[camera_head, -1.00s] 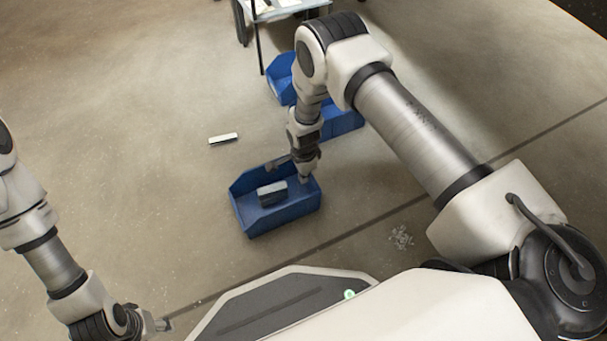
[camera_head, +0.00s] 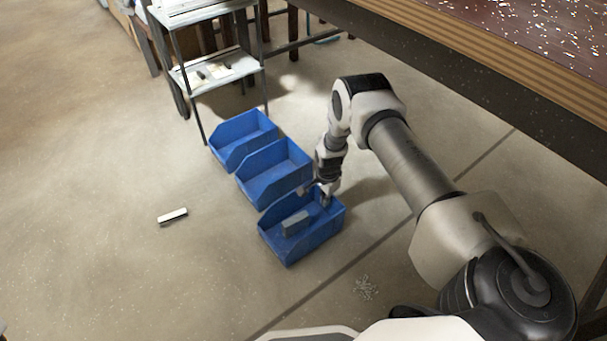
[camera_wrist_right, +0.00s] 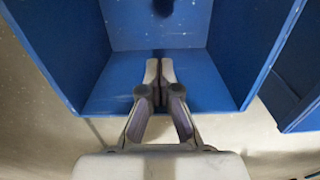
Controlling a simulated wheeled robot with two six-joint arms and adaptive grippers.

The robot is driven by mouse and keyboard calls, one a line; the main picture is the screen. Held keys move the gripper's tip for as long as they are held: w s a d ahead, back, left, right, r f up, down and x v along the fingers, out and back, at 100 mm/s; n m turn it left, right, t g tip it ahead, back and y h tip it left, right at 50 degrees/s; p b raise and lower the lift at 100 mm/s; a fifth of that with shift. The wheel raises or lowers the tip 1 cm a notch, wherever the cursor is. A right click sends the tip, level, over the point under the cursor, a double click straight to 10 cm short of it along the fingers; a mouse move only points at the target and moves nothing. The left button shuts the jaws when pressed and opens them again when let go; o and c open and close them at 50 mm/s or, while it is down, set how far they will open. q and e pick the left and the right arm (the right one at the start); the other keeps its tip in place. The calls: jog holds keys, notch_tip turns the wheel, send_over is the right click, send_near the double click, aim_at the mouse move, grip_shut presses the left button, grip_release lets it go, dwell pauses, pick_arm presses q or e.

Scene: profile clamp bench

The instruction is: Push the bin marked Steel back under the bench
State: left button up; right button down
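Three blue bins stand on the floor in a row in the head view: a far bin (camera_head: 232,128), a middle bin (camera_head: 290,180) and a near bin (camera_head: 315,240). I cannot read a Steel mark on any. The near bin holds a grey block (camera_head: 295,222). My right gripper (camera_head: 325,195) is at the near bin's far right side, pointing down. In the right wrist view, its fingers (camera_wrist_right: 160,70) are together and empty, in front of blue bin walls (camera_wrist_right: 155,25); contact is unclear. My left gripper is out of view.
The bench (camera_head: 500,75) spans the upper right. A metal rack (camera_head: 215,75) stands behind the bins. A pale strip (camera_head: 172,216) lies on the floor at left, and small shavings (camera_head: 365,287) lie at front right.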

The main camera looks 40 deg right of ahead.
jog(key=d, duration=0.3)
jog(key=shift+w+d+f+b, duration=0.1)
jog(key=shift+d+b, duration=0.25)
jog(key=shift+d, duration=0.45)
jog(key=shift+r, duration=0.25)
